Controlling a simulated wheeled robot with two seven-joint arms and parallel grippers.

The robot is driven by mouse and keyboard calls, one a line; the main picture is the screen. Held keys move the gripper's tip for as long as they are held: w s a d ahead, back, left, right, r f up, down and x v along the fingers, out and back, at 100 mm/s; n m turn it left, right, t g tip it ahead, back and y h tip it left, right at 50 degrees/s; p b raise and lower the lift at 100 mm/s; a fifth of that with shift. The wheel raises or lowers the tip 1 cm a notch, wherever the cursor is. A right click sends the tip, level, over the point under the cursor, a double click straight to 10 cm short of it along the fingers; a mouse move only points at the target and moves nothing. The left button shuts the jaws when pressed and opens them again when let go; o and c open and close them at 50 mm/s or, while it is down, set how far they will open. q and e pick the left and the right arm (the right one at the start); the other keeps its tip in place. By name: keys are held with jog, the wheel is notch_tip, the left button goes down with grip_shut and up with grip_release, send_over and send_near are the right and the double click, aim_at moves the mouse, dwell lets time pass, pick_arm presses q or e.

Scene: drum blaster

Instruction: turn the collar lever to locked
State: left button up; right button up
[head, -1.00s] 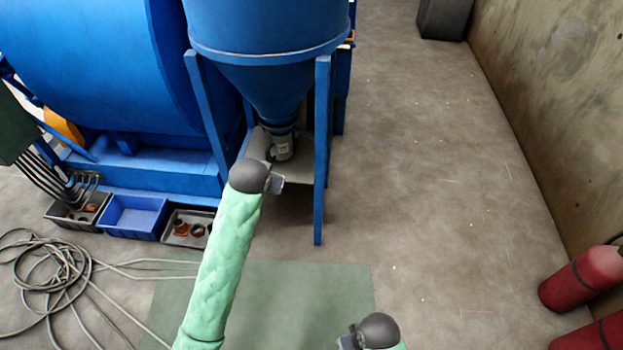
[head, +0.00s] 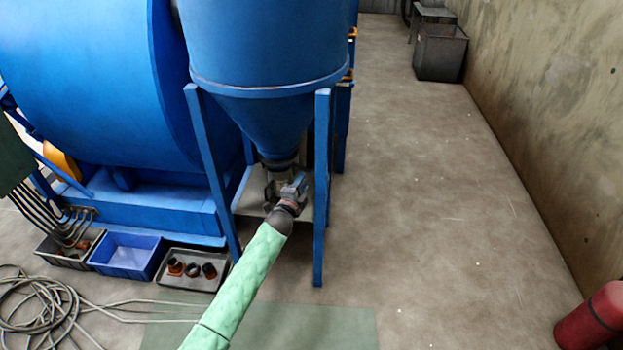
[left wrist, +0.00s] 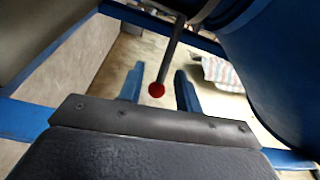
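The collar lever (left wrist: 171,58) is a thin dark rod ending in a red ball knob (left wrist: 157,90), seen in the left wrist view. My left gripper (left wrist: 160,84) is open, with one blue finger on each side of the knob and visible gaps to both. In the head view my left gripper (head: 298,184) is under the outlet of the blue hopper (head: 265,60), between the frame legs. The collar (head: 277,163) is partly visible at the hopper's bottom, and the lever is not discernible there. My right gripper is out of view.
Blue frame legs (head: 322,190) stand close to my left arm on both sides. A blue bin (head: 125,256) and a grey tray (head: 170,282) with small round parts sit on the floor at left. Hoses (head: 45,310) lie coiled. The floor at right is open, with a red cylinder (head: 595,318).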

pick_arm(q)
jog(key=w+d+r+m, duration=0.1)
jog(key=w+d, duration=0.2)
jog(key=w, duration=0.3)
jog(key=shift+w+d+r+h+b, duration=0.15)
jog(key=shift+w+d+h+b, duration=0.15)
jog(key=shift+w+h, duration=0.1)
jog(key=shift+c, duration=0.4)
grip_shut()
